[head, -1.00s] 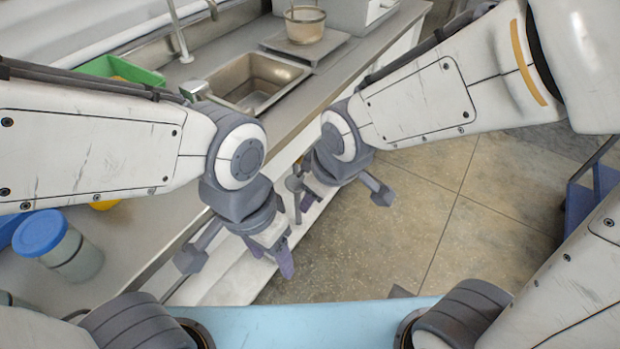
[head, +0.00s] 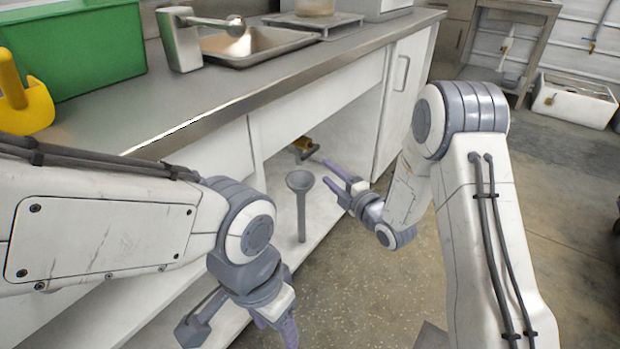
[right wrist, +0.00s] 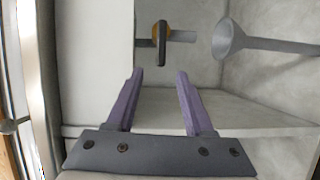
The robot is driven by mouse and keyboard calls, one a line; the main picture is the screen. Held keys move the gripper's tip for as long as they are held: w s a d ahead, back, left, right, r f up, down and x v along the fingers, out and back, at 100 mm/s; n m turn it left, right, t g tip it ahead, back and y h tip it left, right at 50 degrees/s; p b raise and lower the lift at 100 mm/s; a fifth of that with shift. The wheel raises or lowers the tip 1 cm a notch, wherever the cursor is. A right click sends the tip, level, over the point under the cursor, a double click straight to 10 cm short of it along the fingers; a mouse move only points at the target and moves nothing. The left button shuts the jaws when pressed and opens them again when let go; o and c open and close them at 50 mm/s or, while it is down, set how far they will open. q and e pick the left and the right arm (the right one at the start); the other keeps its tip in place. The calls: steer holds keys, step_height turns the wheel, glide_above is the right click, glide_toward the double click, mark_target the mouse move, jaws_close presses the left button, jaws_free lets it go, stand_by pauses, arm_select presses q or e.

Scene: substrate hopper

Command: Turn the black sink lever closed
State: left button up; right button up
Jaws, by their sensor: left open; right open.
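The sink lever is a small black handle on a yellow valve body (head: 303,147), inside the open cabinet under the counter. In the right wrist view the black lever (right wrist: 162,48) appears crosswise to a short grey pipe (right wrist: 184,36). My right gripper (head: 331,177) is open and empty in front of the cabinet opening, pointing inward. In the right wrist view its purple fingers (right wrist: 160,72) are apart, with the lever just beyond and between the tips, not visibly touched. My left gripper (head: 275,328) is open and empty, low in front of the cabinet.
A grey funnel (head: 299,181) on a drain pipe stands left of my right gripper; it also shows in the right wrist view (right wrist: 228,39). A metal sink (head: 258,44), a faucet (head: 180,40) and a green bin (head: 75,50) are on the counter.

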mark_target(309, 156)
steer(key=shift+y, duration=0.3)
steer(key=b+x, duration=0.1)
steer(key=x, duration=0.2)
steer(key=b+x, duration=0.1)
steer(key=x, duration=0.6)
steer(key=shift+w+d+f+b, duration=0.15)
steer(key=shift+w+f+b, duration=0.15)
steer(key=shift+b, duration=0.1)
arm_select(q)
step_height(309, 156, down, 4)
steer(key=shift+r, duration=0.2)
arm_select(e)
steer(key=shift+c, duration=0.3)
jaws_close()
